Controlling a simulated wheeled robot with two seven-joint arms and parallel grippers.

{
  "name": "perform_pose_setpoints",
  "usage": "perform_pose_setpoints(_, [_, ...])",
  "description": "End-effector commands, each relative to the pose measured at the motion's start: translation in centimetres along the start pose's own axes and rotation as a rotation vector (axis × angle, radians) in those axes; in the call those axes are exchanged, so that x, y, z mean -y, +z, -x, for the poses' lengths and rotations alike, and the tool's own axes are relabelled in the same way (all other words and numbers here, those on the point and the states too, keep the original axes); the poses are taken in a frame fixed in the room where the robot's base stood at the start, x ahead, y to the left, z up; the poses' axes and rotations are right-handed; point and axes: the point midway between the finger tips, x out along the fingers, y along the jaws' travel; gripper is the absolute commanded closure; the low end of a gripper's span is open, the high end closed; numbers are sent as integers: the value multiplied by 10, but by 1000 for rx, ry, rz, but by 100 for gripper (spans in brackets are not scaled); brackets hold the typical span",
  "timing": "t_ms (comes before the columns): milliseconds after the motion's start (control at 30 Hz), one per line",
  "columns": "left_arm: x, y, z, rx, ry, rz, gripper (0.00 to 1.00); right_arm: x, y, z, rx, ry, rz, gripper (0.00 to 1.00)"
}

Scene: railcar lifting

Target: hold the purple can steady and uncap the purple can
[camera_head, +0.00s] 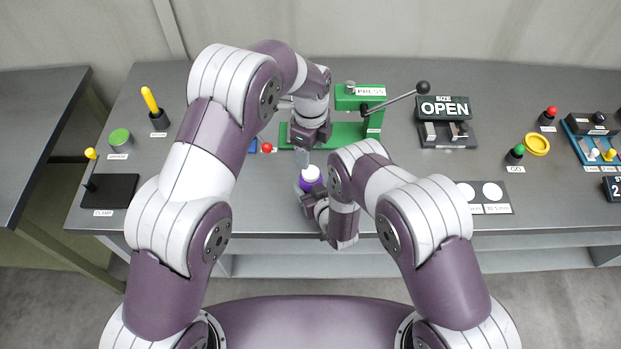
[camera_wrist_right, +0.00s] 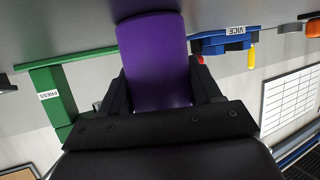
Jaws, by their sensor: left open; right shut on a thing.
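The purple can (camera_head: 308,186) stands on the workbench near its front edge, with a white cap (camera_head: 311,173) on top. My right gripper (camera_head: 308,200) is shut on the can from the right. In the right wrist view the purple can (camera_wrist_right: 155,62) sits between the two dark fingers (camera_wrist_right: 160,85), and its cap is out of sight. My left gripper (camera_head: 302,157) is open and points down just above and slightly left of the cap, apart from it as far as I can tell.
A green press (camera_head: 345,132) with a black-knobbed lever stands behind the can. A blue vice (camera_wrist_right: 225,42) shows in the right wrist view. A clamp base (camera_head: 112,192) lies at the left.

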Motion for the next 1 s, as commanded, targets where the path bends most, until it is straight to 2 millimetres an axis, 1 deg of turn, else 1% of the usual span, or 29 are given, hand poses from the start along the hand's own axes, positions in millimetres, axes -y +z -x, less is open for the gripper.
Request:
perform_pose_setpoints(100, [-1,-3,1,1,0,-194,33,0,-1,0,-2,0,0,100])
perform_pose_setpoints(200, [-1,-4,-5,1,2,-277,33,0,-1,0,-2,0,0,100])
perform_pose_setpoints(267, [-1,-4,-13,2,1,-286,33,0,-1,0,-2,0,0,100])
perform_pose_setpoints(500, [-2,-4,-59,1,2,-282,33,0,-1,0,-3,0,0,100])
perform_pose_setpoints(600, [-1,-3,-71,2,1,-281,33,0,-1,0,-3,0,0,100])
perform_pose_setpoints(700, [-1,-3,-78,2,-1,-281,33,0,-1,0,-3,0,0,100])
perform_pose_setpoints(933, [-1,-3,-79,2,-1,-280,33,0,-1,0,-3,0,0,100])
perform_pose_setpoints(967, [-1,-3,-79,2,-1,-280,36,0,-1,0,-3,0,0,100])
perform_pose_setpoints(1000, [-1,-3,-79,2,-1,-280,49,0,-1,0,-3,0,0,100])
